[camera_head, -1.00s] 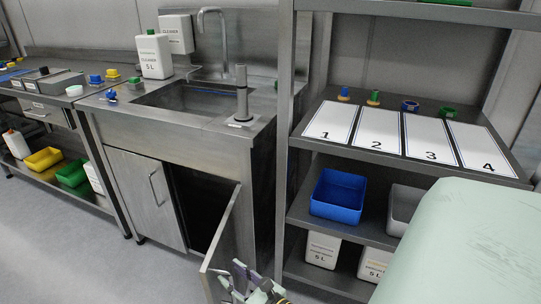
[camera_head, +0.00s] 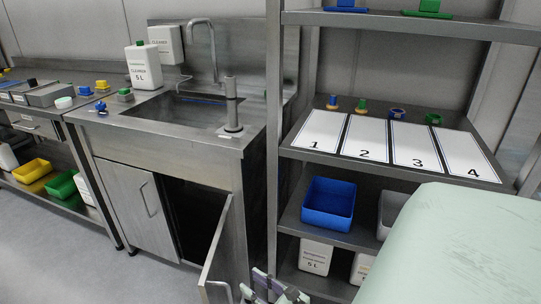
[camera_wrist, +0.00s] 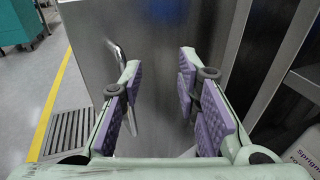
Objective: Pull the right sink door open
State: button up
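The right sink door (camera_head: 222,254) stands open, swung out from the cabinet under the sink, with the dark interior (camera_head: 195,215) showing behind it. Its handle (camera_head: 217,290) shows at the bottom of the head view. My gripper (camera_head: 272,288) is to the right of the door and handle, partly cut off by the lower edge. In the wrist view my gripper (camera_wrist: 160,80) is open, with nothing seen between its fingers. The grey door panel (camera_wrist: 170,35) fills the middle there, and the handle (camera_wrist: 118,52) runs down behind the left finger. I cannot tell whether they touch.
The left sink door (camera_head: 135,207) is closed. A steel shelf unit (camera_head: 273,150) with a blue bin (camera_head: 328,205) and white canisters (camera_head: 315,257) stands close on the right. Floor (camera_head: 70,265) is clear in front of the left door.

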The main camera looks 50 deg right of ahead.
jog(key=shift+s+d+p, duration=0.25)
jog(key=shift+s+d, duration=0.35)
jog(key=shift+s, duration=0.15)
jog(key=shift+s+d+p, duration=0.25)
jog(key=shift+s+d, duration=0.3)
jog(key=shift+s, duration=0.2)
